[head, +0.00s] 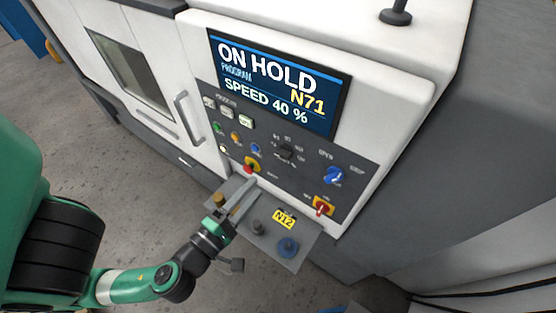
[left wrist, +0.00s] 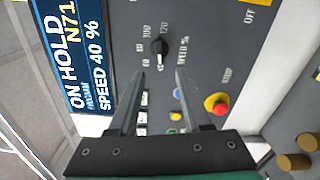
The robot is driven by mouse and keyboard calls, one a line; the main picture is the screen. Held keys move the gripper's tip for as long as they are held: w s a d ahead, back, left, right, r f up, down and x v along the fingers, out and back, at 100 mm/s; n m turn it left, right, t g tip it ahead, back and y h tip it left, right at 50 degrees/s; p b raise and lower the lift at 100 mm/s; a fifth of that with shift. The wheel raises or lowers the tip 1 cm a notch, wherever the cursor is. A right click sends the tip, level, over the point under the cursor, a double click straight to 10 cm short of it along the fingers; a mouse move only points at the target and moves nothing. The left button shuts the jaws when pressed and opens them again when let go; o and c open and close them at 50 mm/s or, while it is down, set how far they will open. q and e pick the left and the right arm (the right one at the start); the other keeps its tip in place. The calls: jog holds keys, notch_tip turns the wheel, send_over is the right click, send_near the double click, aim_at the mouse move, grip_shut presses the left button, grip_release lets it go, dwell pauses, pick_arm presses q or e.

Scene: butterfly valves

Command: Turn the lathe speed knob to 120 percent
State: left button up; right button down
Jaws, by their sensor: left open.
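The speed knob (head: 286,152) is a small black rotary knob on the lathe's dark control panel, ringed by white marks. In the left wrist view the knob (left wrist: 158,47) sits beside the words SPEED %, with 80, 100 and 120 legible around it. The screen (head: 275,82) reads ON HOLD, PROGRAM N71, SPEED 40 %. My left gripper (head: 240,190) is in front of the panel, below the knob in the head view. In the left wrist view my left gripper (left wrist: 160,72) is open and empty, its fingertips short of the knob. My right gripper is not in view.
A red stop button on yellow (left wrist: 217,104) lies to the right of the fingers. A blue knob (head: 334,175) and a red-and-yellow switch (head: 322,206) are on the panel's right. A grey shelf (head: 275,244) with a yellow N12 tag (head: 285,218) juts out below.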

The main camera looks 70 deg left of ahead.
aim_at(281, 157)
pick_arm(q)
jog(key=b+x, duration=0.2)
jog(key=x, duration=0.5)
jog(key=shift+w+a, duration=0.2)
jog(key=shift+a, duration=0.1)
jog(key=x, duration=0.2)
jog(key=shift+w+a+r+p, duration=0.1)
jog(key=shift+w+r+p, duration=0.15)
jog(key=shift+w+p, duration=0.1)
jog(key=shift+w+a+f, duration=0.15)
jog(key=shift+w+a, duration=0.1)
jog(key=shift+w, duration=0.15)
jog(key=shift+c, duration=0.3)
grip_shut()
